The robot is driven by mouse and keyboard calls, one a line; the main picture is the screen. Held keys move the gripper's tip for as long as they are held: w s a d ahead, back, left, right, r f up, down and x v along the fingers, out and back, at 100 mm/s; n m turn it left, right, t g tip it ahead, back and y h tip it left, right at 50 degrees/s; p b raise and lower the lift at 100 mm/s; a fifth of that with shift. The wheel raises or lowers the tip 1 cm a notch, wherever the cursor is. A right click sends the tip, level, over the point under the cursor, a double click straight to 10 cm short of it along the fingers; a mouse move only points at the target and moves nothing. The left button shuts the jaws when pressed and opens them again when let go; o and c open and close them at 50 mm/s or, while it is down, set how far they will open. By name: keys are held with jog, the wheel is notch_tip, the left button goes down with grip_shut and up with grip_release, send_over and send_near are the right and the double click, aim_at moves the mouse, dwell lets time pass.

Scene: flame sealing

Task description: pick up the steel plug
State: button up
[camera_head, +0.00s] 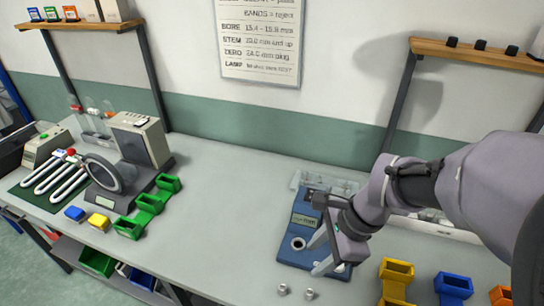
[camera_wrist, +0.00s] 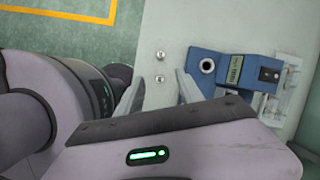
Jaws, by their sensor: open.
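Two small silvery metal pieces lie on the bench near its front edge, a left one (camera_head: 283,289) and a right one (camera_head: 309,293). They look alike, and I cannot tell which is the steel plug. In the wrist view they show as an upper piece (camera_wrist: 160,55) and a lower piece (camera_wrist: 160,79), just beyond my fingertips. My gripper (camera_head: 320,253) is open and empty, above the front of a blue gauge block (camera_head: 285,252). In the wrist view my gripper (camera_wrist: 158,90) has its fingers spread, with the lower piece near the gap between them.
The blue block has a round socket (camera_head: 298,243) and a display, close beside my fingers. A clear stand (camera_head: 318,181) is behind it. Yellow (camera_head: 397,271) and blue (camera_head: 454,287) bins stand to the right. Green bins (camera_head: 148,204) and a ring machine (camera_head: 141,140) are left. The bench between is clear.

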notch_tip(320, 180, down, 3)
jog(key=m, duration=0.2)
jog(key=b, duration=0.6)
send_over(283, 287)
jog(key=d, duration=0.2)
jog(key=shift+g+y, duration=0.3)
jog(key=f, duration=0.6)
jog(key=s+f, duration=0.1)
jog(key=f, duration=0.3)
jog(key=shift+d, duration=0.15)
jog(key=b+x, duration=0.1)
jog(key=x, duration=0.1)
jog(key=b+x, duration=0.2)
jog(key=x, duration=0.1)
jog(key=shift+w+f, duration=0.3)
jog(key=shift+w, duration=0.1)
jog(key=shift+r, duration=0.2)
grip_shut()
